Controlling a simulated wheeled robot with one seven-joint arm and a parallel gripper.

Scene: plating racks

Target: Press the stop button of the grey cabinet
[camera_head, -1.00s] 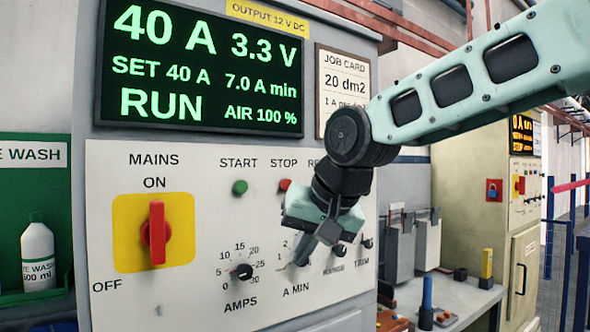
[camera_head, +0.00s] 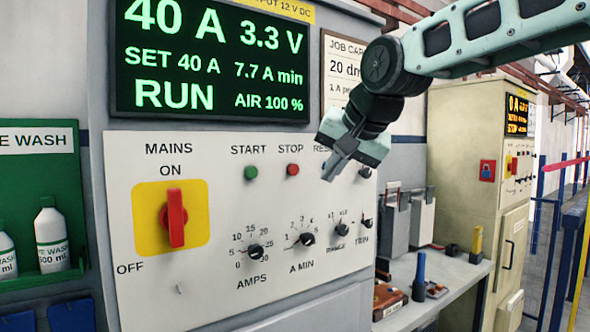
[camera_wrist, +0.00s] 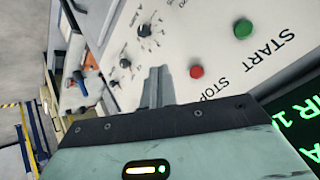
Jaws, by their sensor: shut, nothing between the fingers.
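The grey cabinet (camera_head: 115,240) has a white control panel. Its stop button is a small red round button (camera_head: 293,170) under the word STOP, to the right of the green start button (camera_head: 250,173). My gripper (camera_head: 328,177) is shut and empty, in front of the panel and to the right of the stop button, covering part of the reset label. In the wrist view, the red stop button (camera_wrist: 196,71) lies just right of the shut fingertips (camera_wrist: 158,72), and the green start button (camera_wrist: 243,28) is farther right. The fingers appear apart from the panel.
The lit display (camera_head: 212,60) reads RUN. A red mains switch (camera_head: 176,218) and several black knobs, such as the amps knob (camera_head: 255,251), stick out of the panel. A bench (camera_head: 440,292) with tools and a beige cabinet (camera_head: 455,140) stand to the right.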

